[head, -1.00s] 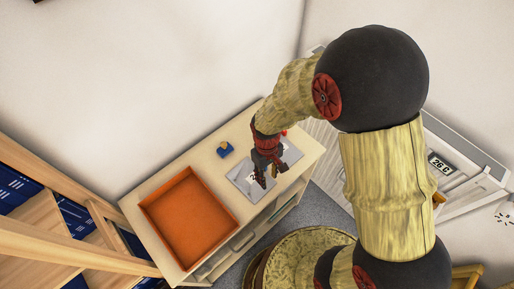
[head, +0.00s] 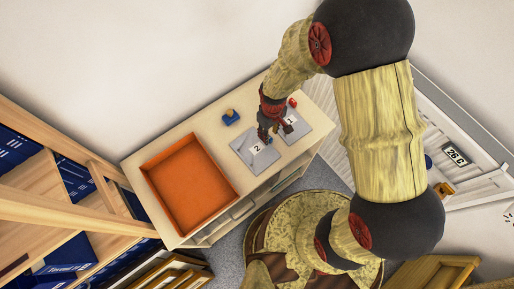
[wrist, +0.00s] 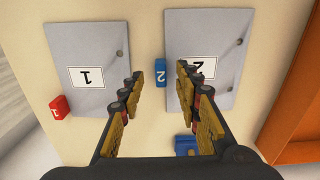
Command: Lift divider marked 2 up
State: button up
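A flat grey plate marked 2 (head: 243,147) lies on the cabinet top; in the wrist view this plate (wrist: 205,33) is at upper right, its label partly covered by a finger. A second grey plate marked 1 (wrist: 87,35) lies to its left there. A small blue block marked 2 (wrist: 160,73) sits between the plates, beside plate 2. My gripper (wrist: 159,72) is open and empty, its fingertips seen on either side of the blue block. In the head view my gripper (head: 276,133) is over the gap between the plates. Its height above the block is unclear.
A red block marked 1 (wrist: 59,107) sits beside plate 1. A blue object with a yellowish knob (head: 230,117) stands behind plate 2. An orange tray (head: 163,209) takes the left of the cabinet top (head: 190,128). A wooden shelf (head: 50,150) stands at left.

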notch_tip(320, 180, down, 3)
jog(key=shift+r, duration=0.15)
jog(key=c, duration=0.8)
grip_shut()
